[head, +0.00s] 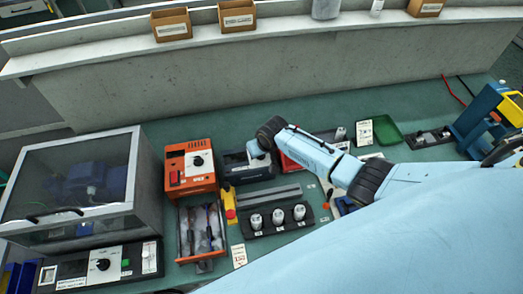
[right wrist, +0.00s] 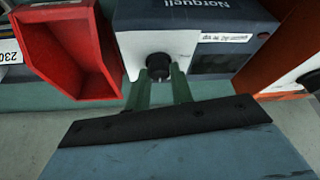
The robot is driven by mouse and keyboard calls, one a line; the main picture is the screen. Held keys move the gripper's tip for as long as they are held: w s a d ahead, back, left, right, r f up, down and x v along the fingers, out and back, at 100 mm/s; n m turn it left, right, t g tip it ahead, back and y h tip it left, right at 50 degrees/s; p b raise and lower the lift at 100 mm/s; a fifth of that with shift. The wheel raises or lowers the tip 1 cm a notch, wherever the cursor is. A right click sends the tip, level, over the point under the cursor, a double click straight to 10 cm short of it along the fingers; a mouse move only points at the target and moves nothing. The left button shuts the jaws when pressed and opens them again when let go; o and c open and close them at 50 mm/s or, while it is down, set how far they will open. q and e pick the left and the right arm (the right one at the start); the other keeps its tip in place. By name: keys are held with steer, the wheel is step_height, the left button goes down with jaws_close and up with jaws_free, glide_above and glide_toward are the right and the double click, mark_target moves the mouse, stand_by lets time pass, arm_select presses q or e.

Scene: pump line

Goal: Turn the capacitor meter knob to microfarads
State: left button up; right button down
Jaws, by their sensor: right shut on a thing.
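The capacitor meter (head: 236,168) is a dark blue box with a white panel on the green bench, partly covered by my right arm in the head view. In the right wrist view the box (right wrist: 200,18), marked Norquell, appears upside down. Its black knob (right wrist: 158,66) stands out from the white face. The green fingers of my right gripper (right wrist: 160,84) are shut on the knob, one on each side. The knob's pointer and scale marks cannot be made out. In the head view my right wrist hides the knob and fingers. My left gripper is not in view.
An orange instrument (head: 190,168) stands close to the left of the meter. A red bin (right wrist: 70,45) is on its other side. A rack with white-topped cylinders (head: 278,219), a tool tray (head: 202,232) and a yellow-red switch (head: 229,203) lie in front.

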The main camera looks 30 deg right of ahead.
steer(key=c, duration=1.2)
jaws_free()
steer(key=shift+r, duration=0.1)
steer(key=shift+s+r, duration=0.2)
steer(key=shift+r, duration=0.35)
steer(key=v, duration=1.2)
steer(key=shift+s, duration=0.1)
